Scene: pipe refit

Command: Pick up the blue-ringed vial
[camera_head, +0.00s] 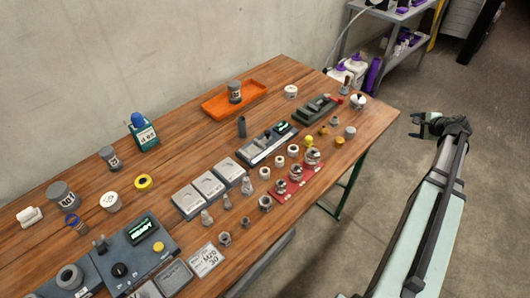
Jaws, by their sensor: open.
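A small object with a blue ring around it (71,221), which looks like the blue-ringed vial, stands at the left of the wooden table (180,150). It is small in the picture, so its detail is hard to make out. A dark grey cylinder stands close behind it and a white round piece to its right. My gripper (415,126) is at the far right, beyond the table's right edge and over the floor. It is open and empty, far from the ringed object.
A green box with a blue-topped part (143,134) and an orange tray (234,99) stand at the back. A control box with a lit display (137,252) is at front left. Several fittings and red plates (297,183) crowd the right front. Bare wood shows mid-table.

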